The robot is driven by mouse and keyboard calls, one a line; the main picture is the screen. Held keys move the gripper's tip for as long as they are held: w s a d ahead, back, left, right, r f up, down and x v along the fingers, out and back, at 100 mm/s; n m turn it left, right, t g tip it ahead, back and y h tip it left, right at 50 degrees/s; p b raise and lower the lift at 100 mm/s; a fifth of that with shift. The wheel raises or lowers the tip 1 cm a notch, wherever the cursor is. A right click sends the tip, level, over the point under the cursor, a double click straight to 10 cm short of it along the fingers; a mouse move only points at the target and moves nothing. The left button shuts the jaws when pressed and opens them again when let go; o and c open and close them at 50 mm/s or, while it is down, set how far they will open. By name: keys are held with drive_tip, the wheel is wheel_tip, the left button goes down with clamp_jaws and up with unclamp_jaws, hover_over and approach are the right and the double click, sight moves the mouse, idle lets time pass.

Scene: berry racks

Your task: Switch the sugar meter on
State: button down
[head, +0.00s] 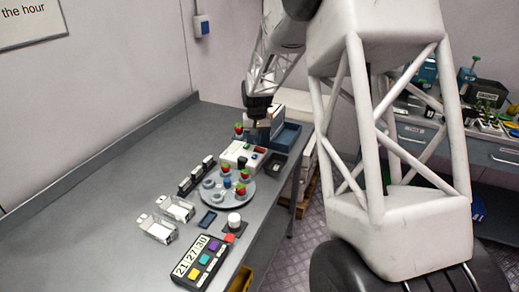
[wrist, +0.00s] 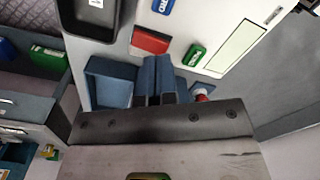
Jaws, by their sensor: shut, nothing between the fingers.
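The sugar meter appears to be the white box (head: 233,153) near the table's right edge, behind the round grey plate. In the wrist view its white top (wrist: 222,22) carries a red pad (wrist: 150,40), a green labelled button (wrist: 194,54), a blue labelled button (wrist: 163,6) and a pale blank-looking display (wrist: 237,48). My gripper (wrist: 160,60) is shut and empty. Its blue fingertips show between the red pad and the green button; I cannot tell whether they touch the meter. In the head view my gripper (head: 253,136) is just behind the meter, pointing down.
A black tray (head: 275,166) lies right of the meter. A blue bin (head: 289,137) stands behind it. The round plate (head: 215,200) holds strawberries and small cups. A colour-buttoned timer (head: 185,271) and white cartons (head: 157,230) are nearer. The table's left side is clear.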

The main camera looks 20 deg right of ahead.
sight(257, 148)
drive_tip(key=shift+f, duration=1.3)
idle(1.3)
drive_tip(key=shift+r, duration=3.5)
drive_tip(key=shift+r, duration=0.1)
